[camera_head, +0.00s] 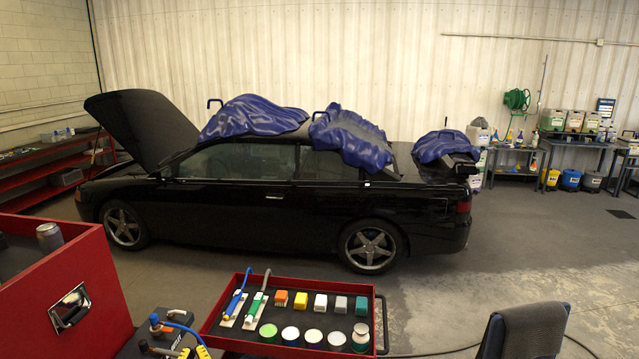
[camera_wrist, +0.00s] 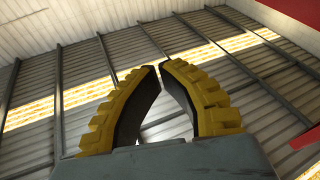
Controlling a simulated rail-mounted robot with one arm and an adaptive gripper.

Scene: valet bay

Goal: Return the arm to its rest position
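My gripper (camera_wrist: 158,70) shows in the wrist view with two yellow, ribbed fingers with dark inner faces. The fingertips come together with only a sliver between them, and nothing is held. Behind the fingers are the corrugated ceiling, dark beams and bright light strips, so my gripper points upward. In the head view neither my arm nor my gripper can be seen, so its place over the bay is not shown there.
A black car (camera_head: 270,205) with its hood up carries blue covers (camera_head: 255,117). In front stand a red tool cart (camera_head: 290,347) with brushes and blocks, a red cabinet (camera_head: 95,290) and a dark chair (camera_head: 525,332). The floor at right is open.

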